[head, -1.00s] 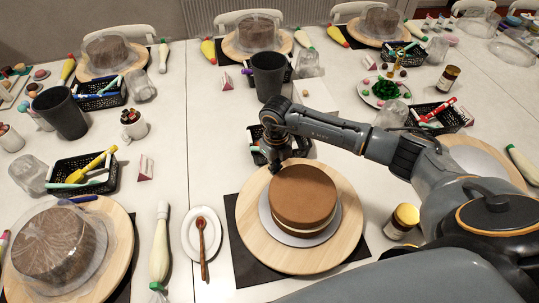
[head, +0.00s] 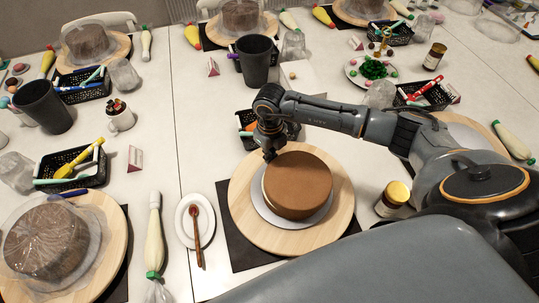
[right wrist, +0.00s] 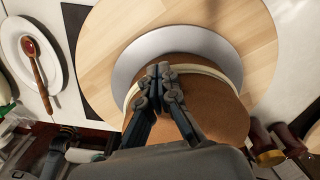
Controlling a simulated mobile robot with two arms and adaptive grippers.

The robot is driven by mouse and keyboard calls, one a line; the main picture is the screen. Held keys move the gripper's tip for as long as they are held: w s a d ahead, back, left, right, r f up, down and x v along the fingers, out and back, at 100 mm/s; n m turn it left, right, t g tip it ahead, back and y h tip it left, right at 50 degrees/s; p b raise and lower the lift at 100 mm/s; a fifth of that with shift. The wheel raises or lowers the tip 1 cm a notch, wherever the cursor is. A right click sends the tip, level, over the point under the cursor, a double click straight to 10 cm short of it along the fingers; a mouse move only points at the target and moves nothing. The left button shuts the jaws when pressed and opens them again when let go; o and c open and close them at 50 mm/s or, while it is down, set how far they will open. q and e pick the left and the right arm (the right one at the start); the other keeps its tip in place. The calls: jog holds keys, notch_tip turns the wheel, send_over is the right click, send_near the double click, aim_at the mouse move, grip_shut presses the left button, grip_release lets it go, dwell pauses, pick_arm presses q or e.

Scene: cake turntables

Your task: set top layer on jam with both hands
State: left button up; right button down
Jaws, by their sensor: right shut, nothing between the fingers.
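The brown top layer (head: 298,181) lies on the cake, on a silver disc (head: 258,205) over a round wooden turntable (head: 245,223). A pale cream band shows at its left edge in the head view, and in the right wrist view the cream (right wrist: 207,71) curves around the brown cake (right wrist: 215,118). The layer looks a little off-centre, toward the right. My right gripper (head: 270,154) is shut and empty at the cake's far-left edge. In the right wrist view its fingertips (right wrist: 162,72) overlap the cream edge; contact is unclear. My left gripper is out of view.
A saucer (head: 183,235) with a jam spoon (head: 196,228) is left of the turntable. A black basket (head: 247,121) is behind. A covered cake (head: 45,240) is at far left.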

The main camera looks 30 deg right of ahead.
notch_tip(320, 180, up, 12)
dwell(0.4)
